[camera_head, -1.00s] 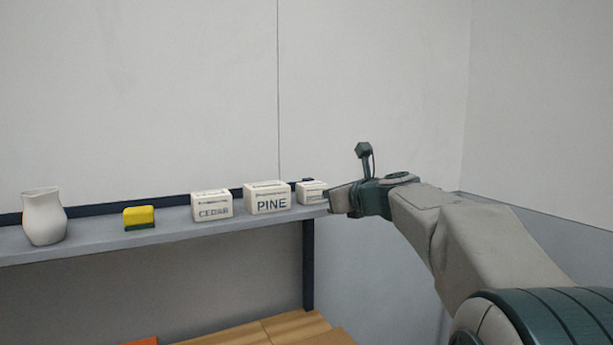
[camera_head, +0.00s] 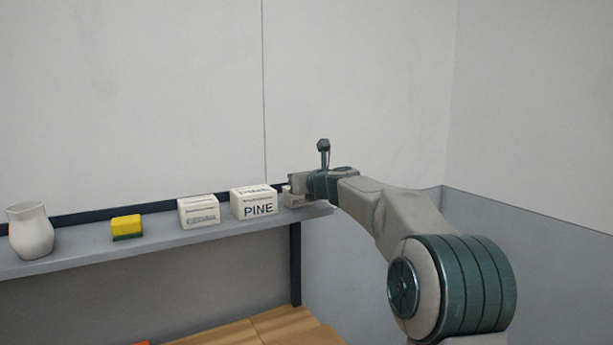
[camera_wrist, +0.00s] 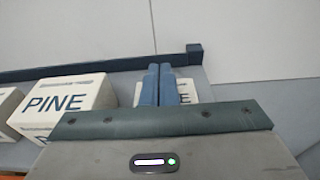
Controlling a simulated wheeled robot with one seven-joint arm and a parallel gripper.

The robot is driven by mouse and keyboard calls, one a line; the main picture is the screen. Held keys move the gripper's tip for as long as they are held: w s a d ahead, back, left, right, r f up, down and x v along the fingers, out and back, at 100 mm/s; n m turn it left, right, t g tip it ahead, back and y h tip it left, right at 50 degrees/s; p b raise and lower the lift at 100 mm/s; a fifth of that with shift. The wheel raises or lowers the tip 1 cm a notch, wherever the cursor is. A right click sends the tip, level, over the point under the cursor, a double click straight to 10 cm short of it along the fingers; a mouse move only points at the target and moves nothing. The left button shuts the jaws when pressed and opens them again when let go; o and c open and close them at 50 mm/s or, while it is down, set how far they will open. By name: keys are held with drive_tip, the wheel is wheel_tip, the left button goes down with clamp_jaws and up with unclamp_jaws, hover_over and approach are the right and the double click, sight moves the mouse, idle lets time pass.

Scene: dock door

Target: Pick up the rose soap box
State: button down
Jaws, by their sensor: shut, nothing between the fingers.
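A white box (camera_head: 289,200) stands at the right end of the shelf, mostly hidden by my gripper (camera_head: 297,187). In the wrist view the same box (camera_wrist: 187,91) shows on both sides of my fingers, and only a last letter "E" of its label is readable. That fits the rose soap box, but the full word is hidden. My gripper (camera_wrist: 160,85) is shut and empty, its two blue fingers side by side. The fingers overlap the middle of the box in the wrist view; I cannot tell whether they touch it.
The PINE box (camera_head: 254,203) stands just left of it, then another white box (camera_head: 199,212), a yellow-green sponge (camera_head: 127,228) and a white vase (camera_head: 31,231). The grey shelf (camera_head: 75,257) has a dark rail (camera_head: 80,217) behind. The wall is close behind.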

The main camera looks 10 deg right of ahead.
drive_tip(key=shift+s+f+b, duration=0.2)
drive_tip(key=shift+f+b, duration=0.2)
drive_tip(key=shift+f, duration=0.4)
